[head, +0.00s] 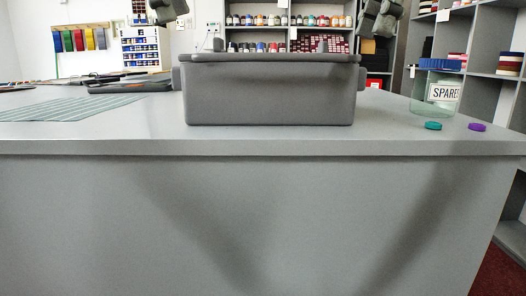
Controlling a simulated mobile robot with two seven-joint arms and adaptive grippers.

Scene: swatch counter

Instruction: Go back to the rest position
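My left gripper (166,12) shows at the top edge, left of centre, raised well above the counter. My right gripper (376,24) shows at the top edge, right of centre, also raised above the counter. Both are cut off by the frame and small, so I cannot tell whether their fingers are open or shut. I see nothing clearly held in either. The grey counter (300,147) spans the view below them, and neither gripper appears to touch anything on it.
A grey bin (270,95) stands mid-counter. At right are a clear jar (420,104) labelled "SPARE", a teal disc (433,126) and a purple disc (477,127). A green mat (70,107) and a dark tray (130,87) lie left. Shelves (498,62) stand behind.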

